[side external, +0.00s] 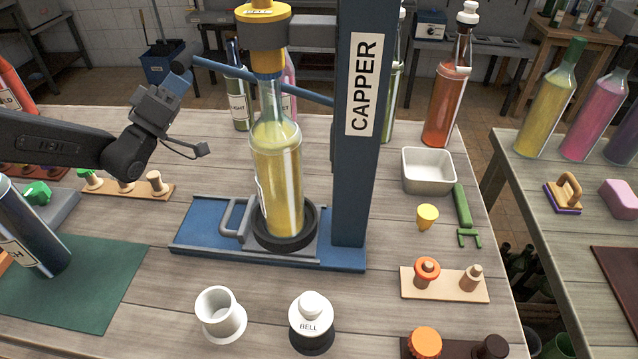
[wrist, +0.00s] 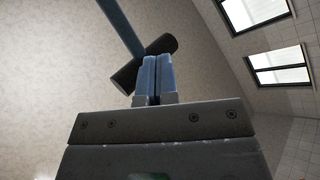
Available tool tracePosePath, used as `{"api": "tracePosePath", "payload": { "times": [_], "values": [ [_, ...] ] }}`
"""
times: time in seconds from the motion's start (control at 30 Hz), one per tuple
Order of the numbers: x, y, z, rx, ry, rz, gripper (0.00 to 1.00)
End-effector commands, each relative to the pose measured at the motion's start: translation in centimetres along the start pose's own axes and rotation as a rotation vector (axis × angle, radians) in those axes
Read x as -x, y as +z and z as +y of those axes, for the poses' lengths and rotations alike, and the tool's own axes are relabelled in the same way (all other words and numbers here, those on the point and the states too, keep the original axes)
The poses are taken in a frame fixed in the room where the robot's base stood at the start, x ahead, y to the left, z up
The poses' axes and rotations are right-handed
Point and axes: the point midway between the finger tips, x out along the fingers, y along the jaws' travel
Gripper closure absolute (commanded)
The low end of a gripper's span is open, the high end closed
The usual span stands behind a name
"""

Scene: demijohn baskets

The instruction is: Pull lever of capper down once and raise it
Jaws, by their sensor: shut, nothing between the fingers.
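The capper's blue column (side external: 358,150) stands on a blue base (side external: 200,228). Its blue lever (side external: 225,71) slopes up to the left, ending in a dark cylindrical grip (side external: 179,69). The lever (wrist: 120,25) and grip (wrist: 166,45) also show in the wrist view. My gripper (side external: 177,84) is shut and empty, its fingertips just below the grip in the side view. In the wrist view the fingers (wrist: 156,75) overlap the grip; touching or apart is unclear. A bottle of yellow liquid (side external: 279,180) stands upright in the black ring under the yellow and grey head (side external: 264,40).
A white cup (side external: 220,314) and a piece marked BELL (side external: 312,322) stand in front of the base. A white tray (side external: 428,171), a green tool (side external: 464,212) and stopper racks (side external: 446,284) are at right. Bottles stand behind the column.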

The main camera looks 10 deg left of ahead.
Motion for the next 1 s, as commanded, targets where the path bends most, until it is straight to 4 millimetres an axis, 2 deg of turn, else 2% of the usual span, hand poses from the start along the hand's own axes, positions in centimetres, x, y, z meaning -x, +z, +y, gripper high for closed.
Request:
{"api": "tracePosePath", "payload": {
  "times": [0.47,1.0],
  "values": [
    [-0.1,-0.1,0.1,0.0,0.001,0.0,1.0],
    [-2.2,-1.4,2.5,0.0,0.001,0.001,1.0]
  ]
}}
